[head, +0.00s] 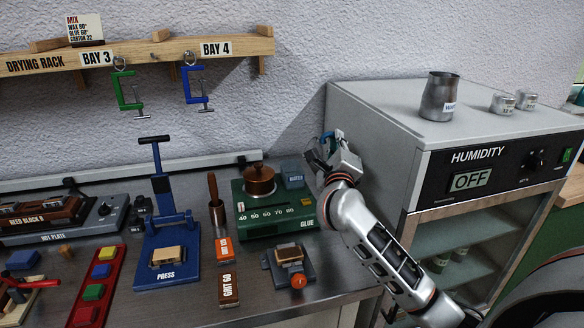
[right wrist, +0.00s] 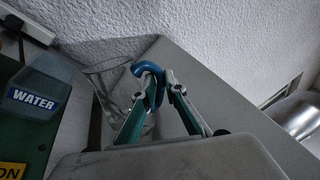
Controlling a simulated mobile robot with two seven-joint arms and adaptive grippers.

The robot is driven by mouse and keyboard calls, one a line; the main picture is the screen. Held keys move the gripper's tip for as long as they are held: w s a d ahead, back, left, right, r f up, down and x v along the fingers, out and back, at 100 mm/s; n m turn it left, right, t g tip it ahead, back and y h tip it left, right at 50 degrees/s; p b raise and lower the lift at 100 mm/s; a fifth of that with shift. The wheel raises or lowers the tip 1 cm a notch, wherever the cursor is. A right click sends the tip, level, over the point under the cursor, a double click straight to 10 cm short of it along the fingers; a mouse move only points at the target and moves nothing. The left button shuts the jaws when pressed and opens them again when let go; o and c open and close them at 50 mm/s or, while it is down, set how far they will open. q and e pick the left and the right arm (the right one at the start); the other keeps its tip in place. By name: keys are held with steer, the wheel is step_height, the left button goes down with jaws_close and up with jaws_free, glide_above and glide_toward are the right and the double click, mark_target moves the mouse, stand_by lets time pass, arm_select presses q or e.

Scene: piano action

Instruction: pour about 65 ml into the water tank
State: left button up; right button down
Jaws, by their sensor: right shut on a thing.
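The water tank (head: 292,178) is a small blue-grey box at the back right of the green glue pot unit. Its WATER label also shows on the tank in the right wrist view (right wrist: 38,98). My right gripper (head: 325,145) is up beside the tank, near the humidity cabinet's left side. In the right wrist view, my right gripper (right wrist: 160,90) is shut on the blue handle (right wrist: 148,68) of a clear vessel (right wrist: 112,82). The vessel is just right of the tank in that view. Its water level and tilt cannot be told. My left gripper is not in view.
The humidity cabinet (head: 375,130) stands close on the right, with a metal pitcher (head: 438,98) and small tins on top. The glue pot (head: 259,181) is left of the tank. A blue press (head: 165,235) and sanding blocks (head: 229,288) crowd the bench.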

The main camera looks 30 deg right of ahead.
mark_target(320, 146)
steer(key=shift+w+a+r+n, duration=0.15)
steer(key=shift+a+r+n, duration=0.1)
steer(key=shift+r+n, duration=0.45)
steer(key=shift+w+a+r+n+p, duration=0.2)
steer(key=shift+a+r+n+p, duration=0.15)
steer(key=shift+n, duration=0.25)
steer(key=shift+w+a+r+n+t+p, duration=0.3)
steer(key=shift+a+r+n+p, duration=0.15)
steer(key=shift+p, duration=0.4)
steer(key=shift+w+a+f+n+p, duration=0.1)
steer(key=shift+w+a+n+p, duration=0.05)
steer(key=shift+a+n+p, duration=0.2)
steer(key=shift+w+a+r+p, duration=0.2)
steer(key=shift+a+p, duration=0.05)
steer(key=shift+p, duration=0.35)
steer(key=shift+a+f+n+y, duration=0.15)
steer(key=shift+n+y, duration=0.25)
steer(key=shift+w, duration=0.1)
steer(key=shift+p, duration=0.35)
